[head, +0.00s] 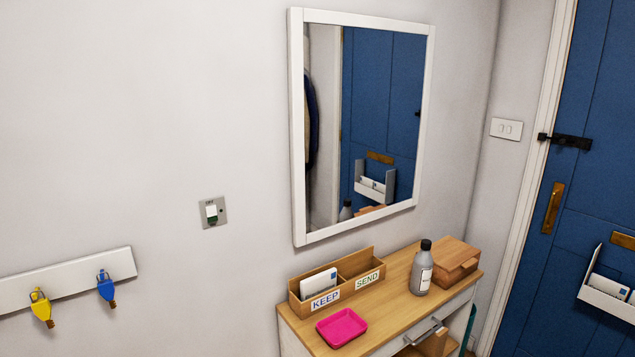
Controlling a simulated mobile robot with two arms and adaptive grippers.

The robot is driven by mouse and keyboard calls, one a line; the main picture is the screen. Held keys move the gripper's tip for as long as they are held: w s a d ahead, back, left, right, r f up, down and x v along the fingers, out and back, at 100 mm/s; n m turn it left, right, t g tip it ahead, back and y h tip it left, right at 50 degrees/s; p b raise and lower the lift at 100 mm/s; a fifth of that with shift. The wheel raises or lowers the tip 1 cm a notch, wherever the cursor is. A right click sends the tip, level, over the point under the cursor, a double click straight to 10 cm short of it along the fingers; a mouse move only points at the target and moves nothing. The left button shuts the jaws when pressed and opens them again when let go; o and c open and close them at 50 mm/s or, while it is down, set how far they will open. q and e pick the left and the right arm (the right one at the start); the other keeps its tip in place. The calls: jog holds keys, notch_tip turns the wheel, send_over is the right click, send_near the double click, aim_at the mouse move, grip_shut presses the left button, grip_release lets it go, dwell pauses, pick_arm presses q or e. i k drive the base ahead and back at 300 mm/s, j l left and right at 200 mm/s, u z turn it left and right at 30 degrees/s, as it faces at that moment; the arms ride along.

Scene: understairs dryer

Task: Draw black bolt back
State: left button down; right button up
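The black bolt (566,140) is mounted on the blue door (575,190) at the right of the head view. Its left end reaches across to the white door frame (543,137), so it appears to span the gap between door and frame. A small dark knob shows on it, too small to read in detail. Neither of my grippers is in view, and nothing touches the bolt.
A wooden console table (393,286) stands left of the door, holding a letter sorter (337,301), a pink tray (341,327), a grey bottle (421,267) and a wooden box (455,260). A white mail basket (606,300) sticks out from the door. A mirror (365,120) hangs above the table.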

aim_at(562, 142)
jog(key=i+l, duration=0.2)
jog(key=l, duration=0.2)
jog(key=i+l, duration=0.2)
jog(key=l, duration=0.2)
jog(key=i+l, duration=0.15)
jog(key=l, duration=0.25)
jog(key=i+l, duration=0.2)
jog(key=l, duration=0.2)
jog(key=i+l+z, duration=0.1)
jog(key=l, duration=0.25)
jog(key=i, duration=0.1)
